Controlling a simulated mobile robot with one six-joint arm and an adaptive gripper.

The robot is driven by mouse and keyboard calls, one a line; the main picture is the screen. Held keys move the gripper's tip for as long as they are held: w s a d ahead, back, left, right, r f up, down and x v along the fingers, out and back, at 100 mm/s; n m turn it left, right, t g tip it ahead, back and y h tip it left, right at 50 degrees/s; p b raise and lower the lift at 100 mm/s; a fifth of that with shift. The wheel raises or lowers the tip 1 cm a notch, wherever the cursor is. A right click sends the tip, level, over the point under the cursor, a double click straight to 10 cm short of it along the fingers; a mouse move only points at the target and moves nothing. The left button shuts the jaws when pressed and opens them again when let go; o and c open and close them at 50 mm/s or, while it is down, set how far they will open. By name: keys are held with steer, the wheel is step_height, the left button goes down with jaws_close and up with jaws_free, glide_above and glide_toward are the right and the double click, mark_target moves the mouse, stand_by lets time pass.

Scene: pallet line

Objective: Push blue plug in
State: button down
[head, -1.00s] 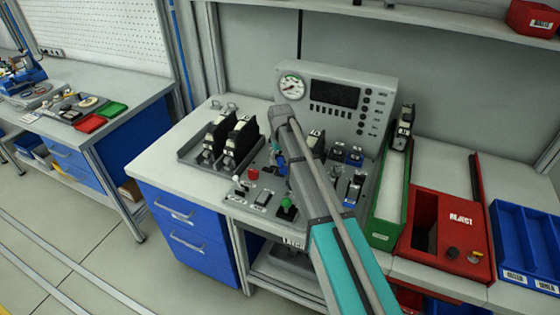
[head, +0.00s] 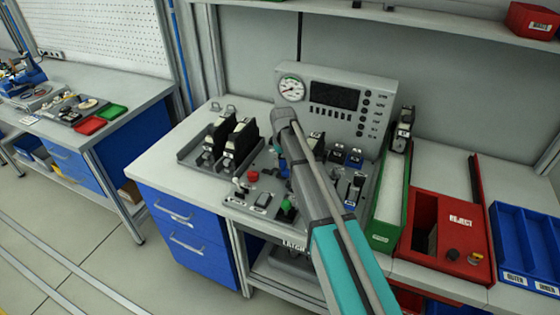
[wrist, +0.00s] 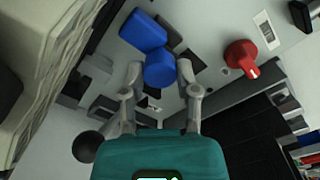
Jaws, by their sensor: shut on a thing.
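The blue plug (wrist: 160,72) is a short round blue body. In the wrist view it sits between the two grey fingers of my gripper (wrist: 161,84), which is shut on it. A second blue cylinder-like part (wrist: 143,33) lies just beyond it; I cannot tell whether the two touch or join. In the head view my arm covers most of the gripper, and only a small blue part (head: 283,167) shows beside it, over the test panel (head: 228,190). How deep the plug sits is hidden.
Black modules (head: 240,141) stand in a tray at left. A grey console with a gauge (head: 291,88) rises behind. A green-edged tray (head: 386,238) and red reject box (head: 455,262) are at right.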

steer(key=shift+s+d, duration=0.2)
steer(key=shift+d, duration=0.3)
steer(key=shift+s+d, duration=0.2)
steer(key=shift+d, duration=0.3)
steer(key=shift+c, duration=1.7)
jaws_free()
steer(key=shift+d, duration=0.1)
steer(key=shift+w+a, duration=0.15)
steer(key=shift+a, duration=0.15)
